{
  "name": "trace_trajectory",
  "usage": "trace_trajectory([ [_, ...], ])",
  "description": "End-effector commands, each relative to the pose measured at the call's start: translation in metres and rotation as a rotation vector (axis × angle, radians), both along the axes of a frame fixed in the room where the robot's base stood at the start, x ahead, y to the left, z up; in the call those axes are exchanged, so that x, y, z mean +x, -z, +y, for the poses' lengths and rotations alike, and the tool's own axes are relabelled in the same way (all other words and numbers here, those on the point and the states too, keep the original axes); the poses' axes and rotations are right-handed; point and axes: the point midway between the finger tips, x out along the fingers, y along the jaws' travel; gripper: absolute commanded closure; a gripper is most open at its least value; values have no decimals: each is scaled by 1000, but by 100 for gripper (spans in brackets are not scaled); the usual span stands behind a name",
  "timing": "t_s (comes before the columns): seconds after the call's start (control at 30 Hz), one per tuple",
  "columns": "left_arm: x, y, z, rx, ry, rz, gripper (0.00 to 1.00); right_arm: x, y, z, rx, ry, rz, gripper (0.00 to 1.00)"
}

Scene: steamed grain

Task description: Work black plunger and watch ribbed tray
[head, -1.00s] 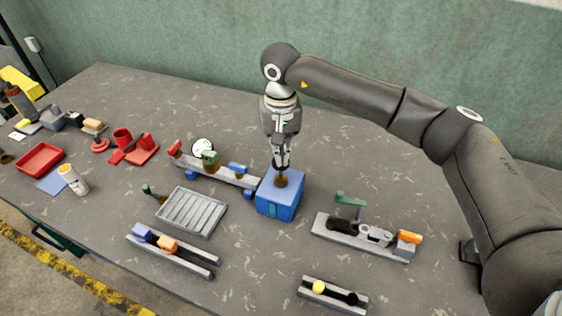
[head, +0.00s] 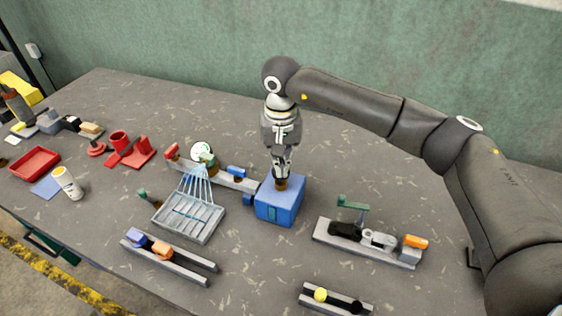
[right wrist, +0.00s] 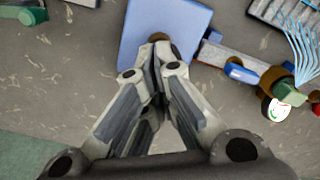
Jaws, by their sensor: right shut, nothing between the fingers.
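My right gripper (head: 282,180) points straight down, shut, with its tips at the brown collar (head: 282,185) on top of the blue block (head: 275,212). The right wrist view also shows its closed fingers (right wrist: 158,48) over the blue block (right wrist: 140,30). The black plunger is not clear to see; the fingertips cover the middle of the collar. The grey ribbed tray (head: 194,222) lies left of the block. Several thin light-blue streams fan down onto it from a green and brown part (head: 208,160) on the rail behind. My left gripper is out of view.
A round white dial (head: 201,149) stands at the rail (head: 232,182), left of the block. A grey fixture with a green lever (head: 352,202) is on the right. Twin rails (head: 190,272) and a ball holder (head: 335,300) lie in front. Red parts (head: 135,150) stand at left.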

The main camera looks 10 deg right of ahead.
Motion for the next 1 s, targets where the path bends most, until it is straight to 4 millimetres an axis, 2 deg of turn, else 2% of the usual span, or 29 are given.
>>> trace_trajectory([
  [0.6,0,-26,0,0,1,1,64,0,-63,0,-1,0,0,100],
  [1.0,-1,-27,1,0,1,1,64,0,-69,0,0,0,1,100],
])
